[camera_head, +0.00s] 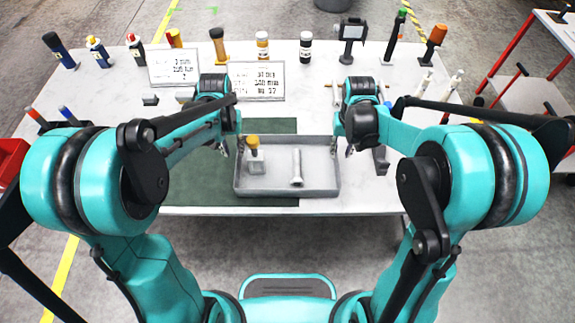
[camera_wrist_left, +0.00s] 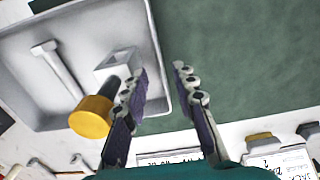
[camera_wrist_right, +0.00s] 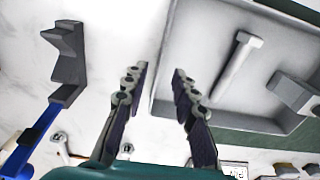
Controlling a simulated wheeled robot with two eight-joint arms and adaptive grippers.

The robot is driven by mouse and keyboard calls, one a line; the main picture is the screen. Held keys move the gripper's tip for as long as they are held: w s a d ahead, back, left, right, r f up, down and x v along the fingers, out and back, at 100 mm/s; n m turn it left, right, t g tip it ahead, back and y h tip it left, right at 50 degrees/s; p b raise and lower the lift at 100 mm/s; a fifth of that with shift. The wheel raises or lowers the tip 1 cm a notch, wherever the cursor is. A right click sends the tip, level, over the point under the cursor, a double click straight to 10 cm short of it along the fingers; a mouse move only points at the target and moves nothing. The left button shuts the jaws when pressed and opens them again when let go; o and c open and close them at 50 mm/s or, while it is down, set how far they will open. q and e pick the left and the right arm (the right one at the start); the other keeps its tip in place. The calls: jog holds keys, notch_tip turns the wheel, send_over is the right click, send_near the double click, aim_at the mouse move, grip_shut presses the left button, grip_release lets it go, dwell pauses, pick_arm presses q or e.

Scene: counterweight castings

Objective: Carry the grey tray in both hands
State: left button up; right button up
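The grey tray (camera_head: 318,190) lies at the table's front edge, partly on a green mat. I cannot tell whether either touches the tray.
The green mat (camera_head: 200,182) extends left of the tray. Bottles, tools and two sign cards (camera_head: 256,80) stand further back. A grey angled bracket (camera_wrist_right: 70,55) lies right of the tray. A red bin (camera_head: 12,158) is at far left, a red-framed cart (camera_head: 530,85) at right.

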aim_at(238, 163)
pick_arm(q)
jog(key=shift+w+f, duration=0.15)
jog(key=shift+f, duration=0.15)
pick_arm(e)
jog(key=shift+w+f, duration=0.15)
jog(key=shift+f, duration=0.15)
